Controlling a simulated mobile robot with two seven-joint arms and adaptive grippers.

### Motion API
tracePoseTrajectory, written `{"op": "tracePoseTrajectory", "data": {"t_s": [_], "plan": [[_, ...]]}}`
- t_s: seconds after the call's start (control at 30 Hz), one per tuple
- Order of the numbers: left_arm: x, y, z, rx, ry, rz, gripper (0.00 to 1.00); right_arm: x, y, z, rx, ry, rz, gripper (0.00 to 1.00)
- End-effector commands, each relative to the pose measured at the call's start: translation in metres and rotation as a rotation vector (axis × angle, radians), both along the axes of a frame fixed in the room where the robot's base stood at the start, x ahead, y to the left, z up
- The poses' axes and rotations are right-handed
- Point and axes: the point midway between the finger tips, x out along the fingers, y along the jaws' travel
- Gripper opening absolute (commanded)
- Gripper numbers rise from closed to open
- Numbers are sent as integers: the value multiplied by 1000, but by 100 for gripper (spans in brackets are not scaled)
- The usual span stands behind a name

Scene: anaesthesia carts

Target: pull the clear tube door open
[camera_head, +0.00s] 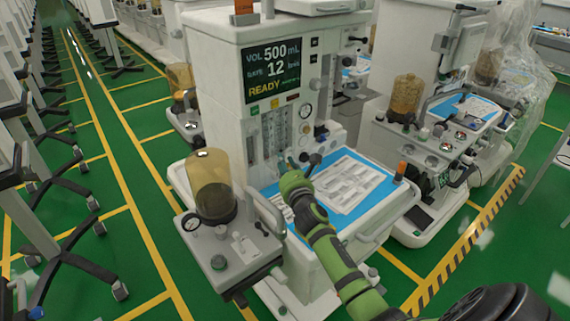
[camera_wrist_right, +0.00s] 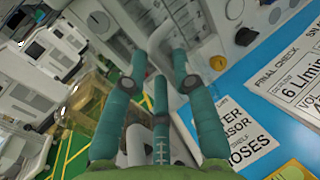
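The clear tube door (camera_head: 276,132) appears as a see-through panel over upright tubes on the front of the middle cart, below its screen. It looks closed. My right gripper (camera_head: 291,163) reaches the cart front just below the panel's lower right. My left gripper is out of view.
The cart's worktop (camera_head: 395,203) holds a blue mat with printed sheets (camera_head: 345,184) under my right arm. An amber canister (camera_head: 208,180) stands left of it. Another cart (camera_head: 440,150) stands to the right.

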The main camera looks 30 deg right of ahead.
Motion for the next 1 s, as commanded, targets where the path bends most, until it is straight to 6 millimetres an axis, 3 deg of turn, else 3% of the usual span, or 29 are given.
{"op": "tracePoseTrajectory", "data": {"t_s": [0.1, 0.13, 0.2, 0.4, 0.67, 0.8, 1.0], "plan": [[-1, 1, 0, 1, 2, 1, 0, 0, 0, 0, 0, 0, 0, 27], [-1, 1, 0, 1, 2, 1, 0, 0, 0, 0, 0, 0, 0, 23], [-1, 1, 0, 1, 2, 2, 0, 0, 0, 0, 0, 0, 0, 0], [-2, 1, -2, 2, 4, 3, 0, 0, 2, -1, 1, -1, -3, 0], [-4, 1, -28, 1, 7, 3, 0, 4, 22, -4, 3, -3, -123, 0], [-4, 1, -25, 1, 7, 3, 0, 7, 35, 0, -2, 1, -134, 0], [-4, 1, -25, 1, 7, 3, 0, 7, 37, 0, 0, 0, -134, 0]]}}
